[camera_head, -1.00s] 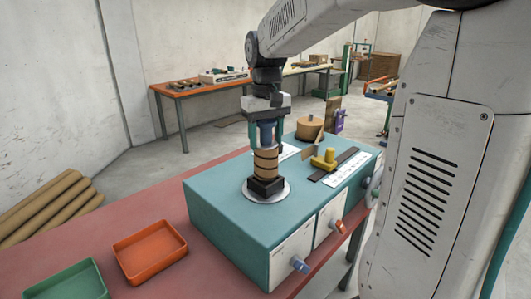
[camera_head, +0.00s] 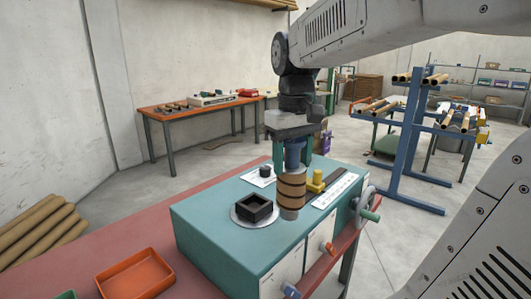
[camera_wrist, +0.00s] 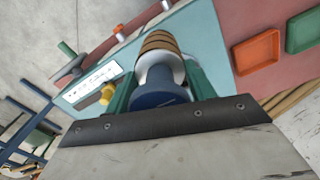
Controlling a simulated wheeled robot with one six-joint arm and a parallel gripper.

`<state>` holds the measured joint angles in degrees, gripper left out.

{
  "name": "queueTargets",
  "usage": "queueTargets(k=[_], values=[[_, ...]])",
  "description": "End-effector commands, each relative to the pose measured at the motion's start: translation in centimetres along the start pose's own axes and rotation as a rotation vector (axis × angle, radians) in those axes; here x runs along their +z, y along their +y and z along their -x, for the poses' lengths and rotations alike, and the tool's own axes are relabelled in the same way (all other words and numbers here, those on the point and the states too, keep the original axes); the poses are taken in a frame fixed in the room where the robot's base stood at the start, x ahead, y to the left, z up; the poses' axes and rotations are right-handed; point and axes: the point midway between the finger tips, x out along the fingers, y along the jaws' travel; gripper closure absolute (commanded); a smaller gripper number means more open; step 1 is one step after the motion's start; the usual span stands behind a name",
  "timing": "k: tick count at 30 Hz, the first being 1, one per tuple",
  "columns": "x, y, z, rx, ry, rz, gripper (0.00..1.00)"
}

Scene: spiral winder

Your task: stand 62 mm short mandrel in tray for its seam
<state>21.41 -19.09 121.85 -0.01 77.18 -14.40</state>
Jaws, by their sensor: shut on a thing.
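My gripper (camera_head: 292,153) is shut on the blue top of the mandrel (camera_head: 293,156). The mandrel hangs upright, with a brown banded tube (camera_head: 291,187) around it and a grey end below. It is beside the black square socket (camera_head: 255,209), to its right and apart from it, over the teal machine top. In the wrist view the mandrel's blue end (camera_wrist: 158,98) sits between my green fingers, with the brown tube beyond. An orange tray (camera_head: 136,275) lies on the red bench at the lower left. A green tray (camera_head: 66,295) barely shows at the bottom edge; it also shows in the wrist view (camera_wrist: 303,31).
The teal machine (camera_head: 215,230) has a yellow knob (camera_head: 315,182), a label strip and a crank wheel (camera_head: 365,205) on its right. A blue rack (camera_head: 411,130) with tubes stands at the right. The red bench (camera_head: 75,262) has bare room left of the machine.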

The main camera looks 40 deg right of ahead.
Motion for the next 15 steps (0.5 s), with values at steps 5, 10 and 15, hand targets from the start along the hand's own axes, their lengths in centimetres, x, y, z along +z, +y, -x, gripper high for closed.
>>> queueTargets(k=[5, 10, 15], values=[[2.4, 0.6, 0.3, 0.000, 0.001, -0.002, 0.98], [3.2, 0.8, 1.0, 0.000, 0.001, 0.000, 0.98], [3.2, 0.8, 2.0, 0.000, 0.001, 0.000, 0.98]])
